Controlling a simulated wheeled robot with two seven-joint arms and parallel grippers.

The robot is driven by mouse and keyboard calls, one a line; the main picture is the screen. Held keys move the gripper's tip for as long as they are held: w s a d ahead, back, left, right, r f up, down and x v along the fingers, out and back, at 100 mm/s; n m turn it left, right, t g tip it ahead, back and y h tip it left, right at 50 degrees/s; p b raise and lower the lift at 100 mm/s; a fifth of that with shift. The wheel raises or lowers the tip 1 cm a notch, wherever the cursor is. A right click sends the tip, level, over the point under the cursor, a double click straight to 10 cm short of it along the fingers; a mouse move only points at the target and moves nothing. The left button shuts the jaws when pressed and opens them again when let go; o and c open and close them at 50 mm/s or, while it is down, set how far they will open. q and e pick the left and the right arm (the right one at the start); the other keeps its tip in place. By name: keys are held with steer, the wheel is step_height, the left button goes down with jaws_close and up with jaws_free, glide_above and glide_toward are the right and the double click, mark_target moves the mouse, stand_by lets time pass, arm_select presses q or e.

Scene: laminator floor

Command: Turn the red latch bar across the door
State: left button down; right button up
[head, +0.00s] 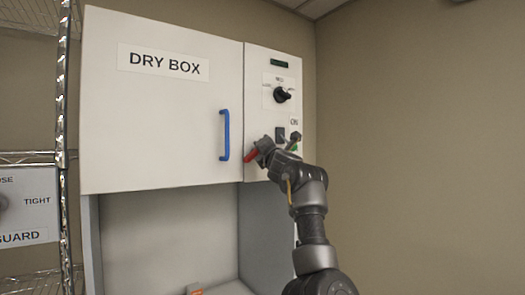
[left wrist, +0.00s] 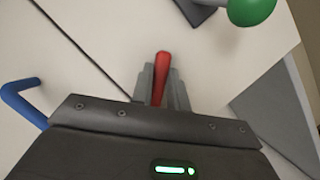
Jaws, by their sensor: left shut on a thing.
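The red latch bar (head: 250,156) shows on the right panel of the dry box, its red end pointing down-left and close to the seam of the white door (head: 160,110). My left gripper (head: 261,148) is shut on the bar and covers part of it. In the left wrist view the red bar (left wrist: 162,58) stands between the two grey fingers of my left gripper (left wrist: 161,72); its lower part is hidden by my gripper body. The door looks closed. My right gripper is not in view.
A blue door handle (head: 225,135) is left of my gripper. A black knob (head: 282,95) and a dark switch (head: 280,133) are above it. A green knob (left wrist: 250,8) is close by in the wrist view. A wire rack (head: 63,130) stands left.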

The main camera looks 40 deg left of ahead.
arm_select(q)
steer(key=shift+w+d+f+m+h+p, duration=0.15)
steer(key=shift+m+h+p, duration=0.3)
steer(key=shift+m, duration=0.8)
steer(key=shift+a+f+m+h+p, duration=0.1)
steer(key=shift+m+h+p, duration=0.35)
steer(key=shift+m, duration=0.85)
steer(key=shift+w+d+f+m+h+p, duration=0.15)
steer(key=shift+m+h+p, duration=0.25)
steer(key=shift+m, duration=0.85)
steer(key=shift+s+a+f, duration=0.1)
steer(key=shift+f, duration=0.05)
steer(key=c, duration=1.4)
jaws_free()
steer(key=shift+o, duration=0.2)
steer(key=b+v, duration=0.6)
steer(key=v, duration=0.4)
steer(key=shift+s+d+r, duration=0.2)
steer(key=shift+d+r, duration=0.05)
steer(key=shift+d, duration=0.1)
